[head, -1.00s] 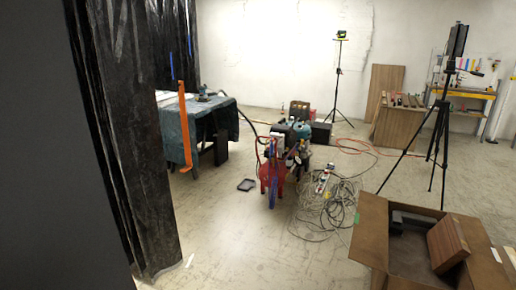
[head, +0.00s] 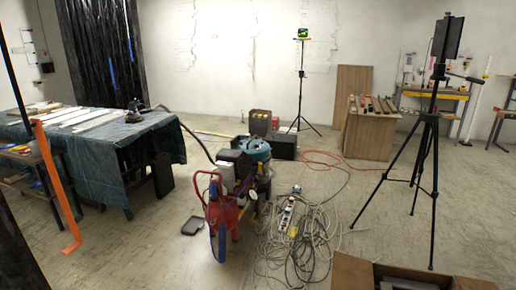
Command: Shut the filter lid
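No filter lid can be made out from here. A machine with a teal top (head: 256,148) stands on the floor near the middle of the head view, with a dark hose running to it from the left table. Its details are too small to tell, and a red-framed cart (head: 217,214) with a blue hose partly hides it. Neither of my grippers is in view.
A covered table (head: 98,135) and an orange upright (head: 56,185) stand at left. Tangled cables (head: 305,238) lie right of the cart. A black tripod (head: 433,140) and cardboard box (head: 352,272) are at right. Open floor (head: 140,250) lies in front.

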